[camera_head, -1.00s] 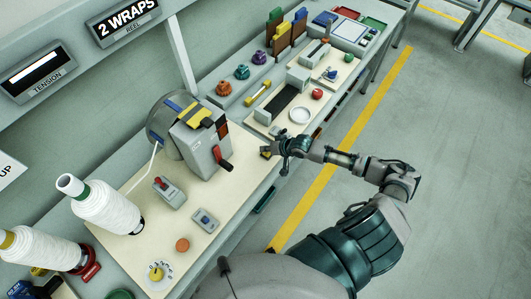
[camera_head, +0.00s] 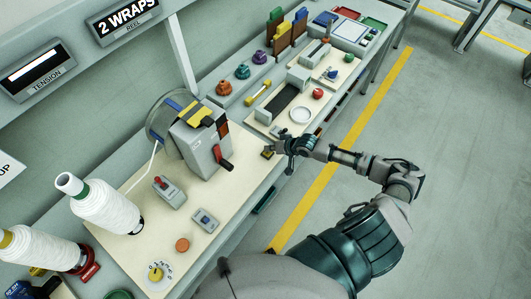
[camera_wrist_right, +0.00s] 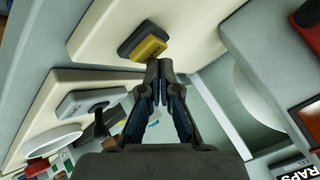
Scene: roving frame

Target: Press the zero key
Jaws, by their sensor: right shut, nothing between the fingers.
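A small yellow key on a dark base (camera_head: 267,154) sits at the right edge of the cream board, beyond the reel machine; I can read no label on it. It also shows in the right wrist view (camera_wrist_right: 149,48), just beyond my fingertips. My right gripper (camera_head: 277,148) is shut and empty, close beside the key on its right. In the right wrist view the shut fingertips (camera_wrist_right: 159,66) lie just below the key's near edge; I cannot tell whether they touch it. My left gripper is not in view.
White spools (camera_head: 108,208) stand at left. A second board (camera_head: 262,116) lies beyond. Open floor is at right.

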